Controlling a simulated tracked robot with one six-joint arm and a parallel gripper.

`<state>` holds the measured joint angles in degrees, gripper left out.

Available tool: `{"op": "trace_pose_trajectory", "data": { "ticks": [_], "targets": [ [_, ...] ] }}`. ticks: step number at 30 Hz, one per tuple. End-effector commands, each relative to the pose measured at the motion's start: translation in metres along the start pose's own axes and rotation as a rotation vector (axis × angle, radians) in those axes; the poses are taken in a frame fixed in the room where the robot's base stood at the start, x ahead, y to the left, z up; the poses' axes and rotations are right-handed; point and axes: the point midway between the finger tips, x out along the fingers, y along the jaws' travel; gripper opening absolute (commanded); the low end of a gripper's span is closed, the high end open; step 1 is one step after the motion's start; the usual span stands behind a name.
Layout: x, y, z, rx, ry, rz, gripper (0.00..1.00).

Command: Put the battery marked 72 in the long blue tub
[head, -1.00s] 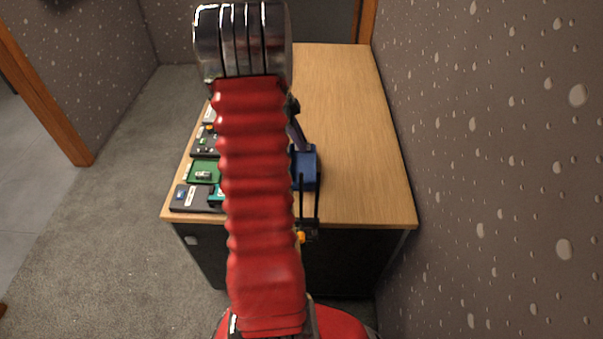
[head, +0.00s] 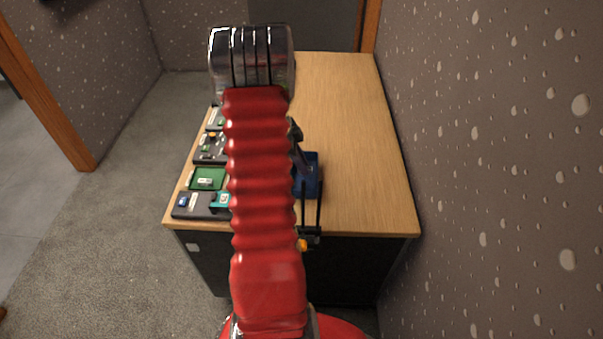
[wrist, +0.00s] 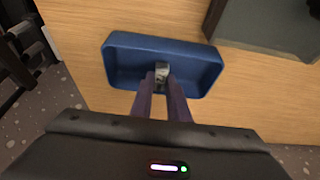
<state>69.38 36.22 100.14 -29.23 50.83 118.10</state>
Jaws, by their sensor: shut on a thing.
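The long blue tub (wrist: 125,58) lies on the wooden desk in the wrist view. In the head view the tub (head: 313,187) is partly hidden behind my red arm. My gripper (wrist: 162,80) is shut on a small grey and pale battery (wrist: 162,69), held over the tub's opening. I cannot tell whether the battery touches the tub's floor. Its marking is too small to read. In the head view the gripper (head: 301,168) is mostly hidden by my arm and reaches down at the tub.
Dark panels with small parts line the desk's left edge, including a green tray (head: 207,178) with a small object in it and a panel (head: 190,204) at the front. The desk (head: 360,150) is clear on the right, beside a speckled wall (head: 490,150).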

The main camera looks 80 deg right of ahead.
Motion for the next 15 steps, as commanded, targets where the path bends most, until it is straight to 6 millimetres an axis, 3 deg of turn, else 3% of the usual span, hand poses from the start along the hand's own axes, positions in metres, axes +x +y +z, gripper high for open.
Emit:
{"op": "trace_pose_trajectory", "data": {
  "ticks": [6,15],
  "targets": [
    [0.024,0.0,0.01,-0.001,0.0,0.0,0.0],
    [0.025,0.0,0.011,-0.001,0.0,-0.001,0.0]
  ]
}}
